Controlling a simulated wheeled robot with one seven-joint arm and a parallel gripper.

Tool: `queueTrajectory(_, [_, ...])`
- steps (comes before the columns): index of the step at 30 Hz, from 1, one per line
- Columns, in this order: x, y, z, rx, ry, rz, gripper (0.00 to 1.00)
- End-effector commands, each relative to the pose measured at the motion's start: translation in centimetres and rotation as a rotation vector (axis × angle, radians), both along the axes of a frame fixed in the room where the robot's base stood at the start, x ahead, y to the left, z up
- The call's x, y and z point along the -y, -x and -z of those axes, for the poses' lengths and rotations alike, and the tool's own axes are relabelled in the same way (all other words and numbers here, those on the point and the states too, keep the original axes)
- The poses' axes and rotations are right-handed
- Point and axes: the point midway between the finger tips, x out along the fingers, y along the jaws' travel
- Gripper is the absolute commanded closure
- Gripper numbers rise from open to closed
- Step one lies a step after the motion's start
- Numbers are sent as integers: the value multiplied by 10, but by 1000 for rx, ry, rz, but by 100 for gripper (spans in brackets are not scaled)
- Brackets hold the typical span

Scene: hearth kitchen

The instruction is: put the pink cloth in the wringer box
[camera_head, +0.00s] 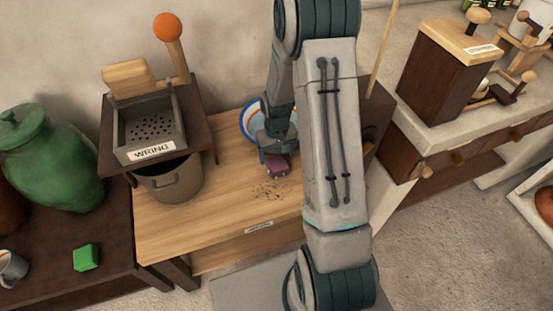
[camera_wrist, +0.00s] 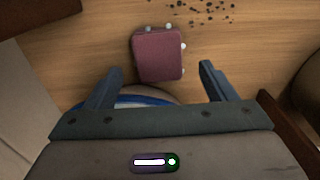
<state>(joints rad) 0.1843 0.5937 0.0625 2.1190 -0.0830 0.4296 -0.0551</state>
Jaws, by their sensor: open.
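The pink cloth (camera_head: 277,167) is a small folded, dark pink block with pale dots of foam or water at its edges. It lies on the wooden table top. In the wrist view the cloth (camera_wrist: 159,54) is ahead of the fingers, a little left of the middle between them. My gripper (camera_wrist: 160,80) is open and empty, above and close to the cloth. The wringer box (camera_head: 150,126) is a grey box with a perforated floor and a "WRING" label, left of my gripper. Its wooden press plate (camera_head: 129,75) is tilted up, with an orange-knobbed handle (camera_head: 168,28) beside it.
Dark crumbs (camera_head: 268,191) lie on the table (camera_head: 190,222) by the cloth. A white and blue bowl (camera_head: 250,122) is behind my gripper. A bucket (camera_head: 172,182) stands under the wringer. A green jar (camera_head: 48,155) and green block (camera_head: 86,257) are on the left.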

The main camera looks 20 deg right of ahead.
Motion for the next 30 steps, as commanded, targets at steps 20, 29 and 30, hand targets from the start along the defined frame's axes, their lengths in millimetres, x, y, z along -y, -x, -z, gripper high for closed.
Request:
queueTrajectory(20, [-9, 19, -115, 26, 13, -3, 22])
queueTrajectory(29, [-30, 86, -198, 85, 24, 1, 22])
queueTrajectory(30, [-33, 96, -206, 93, 23, 1, 22])
